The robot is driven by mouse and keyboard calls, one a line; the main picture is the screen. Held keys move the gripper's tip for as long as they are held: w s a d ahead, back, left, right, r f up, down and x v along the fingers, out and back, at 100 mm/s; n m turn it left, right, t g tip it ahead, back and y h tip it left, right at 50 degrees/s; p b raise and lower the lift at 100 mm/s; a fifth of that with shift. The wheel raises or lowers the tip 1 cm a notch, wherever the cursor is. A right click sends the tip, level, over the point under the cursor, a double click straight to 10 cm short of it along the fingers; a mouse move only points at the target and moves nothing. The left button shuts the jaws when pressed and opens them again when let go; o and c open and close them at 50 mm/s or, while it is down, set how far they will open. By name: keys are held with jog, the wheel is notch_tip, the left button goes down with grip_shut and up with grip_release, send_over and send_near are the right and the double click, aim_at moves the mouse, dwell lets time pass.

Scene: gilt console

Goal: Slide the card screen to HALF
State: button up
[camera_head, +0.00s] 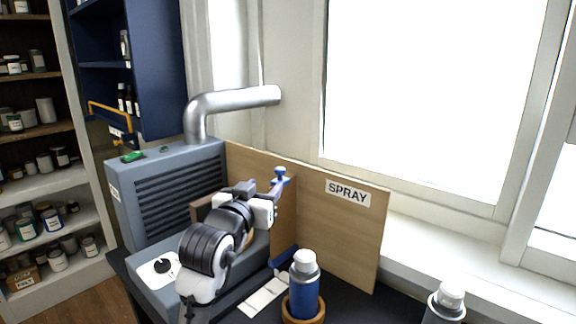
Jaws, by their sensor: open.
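The tan card screen (335,235) stands upright on the dark bench in front of the window, with a white label reading SPRAY near its top right. A vertical edge divides it from more tan board at left, partly hidden by my arm. My gripper (277,181) is in front of that left part, with small blue pieces at its far end. It is open, and I see nothing held in it. I cannot tell whether it touches the board. A blue piece (286,257) lies low by the screen's foot. No HALF mark can be read.
A grey vented extractor (180,190) with a silver pipe (235,99) stands at left. A blue bottle with a white cap (304,285) stands in a wooden ring in front of the screen. Another capped bottle (445,303) is at right. White strips (264,294) lie on the bench.

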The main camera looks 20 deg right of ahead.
aim_at(278, 171)
jog(key=p+x, duration=0.4)
jog(key=x, duration=0.9)
jog(key=shift+w+d+p, duration=0.1)
jog(key=shift+w+p, duration=0.1)
jog(key=shift+p, duration=0.1)
grip_shut()
